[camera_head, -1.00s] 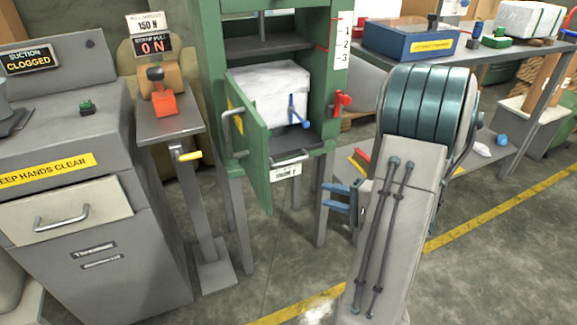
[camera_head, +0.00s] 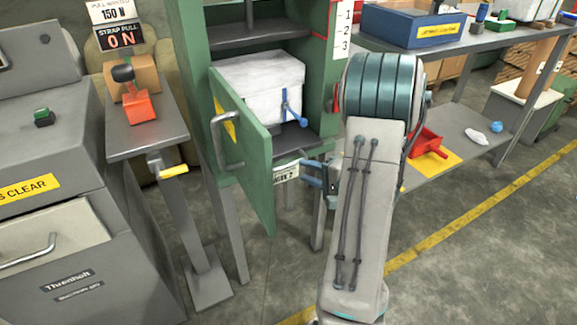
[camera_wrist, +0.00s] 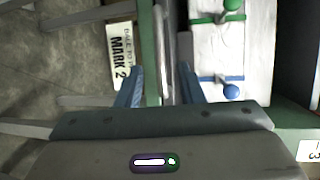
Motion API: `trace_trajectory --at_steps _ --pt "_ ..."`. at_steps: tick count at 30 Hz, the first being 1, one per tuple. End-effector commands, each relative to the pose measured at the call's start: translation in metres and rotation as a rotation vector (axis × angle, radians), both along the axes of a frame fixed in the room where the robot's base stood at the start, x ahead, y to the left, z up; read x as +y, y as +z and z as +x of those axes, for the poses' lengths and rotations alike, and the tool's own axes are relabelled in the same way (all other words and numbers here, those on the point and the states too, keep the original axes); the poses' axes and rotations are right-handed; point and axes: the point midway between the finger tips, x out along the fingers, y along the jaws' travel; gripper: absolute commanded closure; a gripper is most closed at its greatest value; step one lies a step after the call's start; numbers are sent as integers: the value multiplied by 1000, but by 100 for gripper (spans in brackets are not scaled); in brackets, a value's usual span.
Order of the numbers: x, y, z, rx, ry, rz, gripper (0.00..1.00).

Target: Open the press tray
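The green press (camera_head: 190,60) stands in the middle with its door (camera_head: 250,150) swung open. A white bale (camera_head: 262,85) sits inside, and it also shows in the wrist view (camera_wrist: 240,50). The press tray (camera_head: 293,139) is the dark floor under the bale, with a metal handle at its front, partly hidden by my gripper in the head view. In the wrist view a grey metal bar (camera_wrist: 168,75), seemingly that handle, lies between my fingers. My gripper (camera_head: 312,172) is open at the tray's front, its blue fingers (camera_wrist: 160,88) apart; contact cannot be told.
A label reading "MARK 2" (camera_wrist: 121,55) hangs below the tray front. The open door stands left of my gripper. A post with a yellow-handled crank (camera_head: 165,165) is further left. A bench with a red scoop (camera_head: 428,145) is right. The floor in front is clear.

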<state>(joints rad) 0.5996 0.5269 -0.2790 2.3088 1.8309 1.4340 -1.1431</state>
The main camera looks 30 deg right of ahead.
Motion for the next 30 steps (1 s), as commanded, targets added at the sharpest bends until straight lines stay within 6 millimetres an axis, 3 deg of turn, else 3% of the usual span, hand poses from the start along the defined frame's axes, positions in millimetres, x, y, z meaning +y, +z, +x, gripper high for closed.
trace_trajectory --at_steps 3,10,23,27,30 --pt "12 -7 24 0 4 0 66" --pt "25 -12 54 -1 2 0 66" --pt "30 -13 64 0 -1 1 66" --pt "30 -13 64 0 -1 0 99" --pt "30 -13 64 0 -1 0 100"
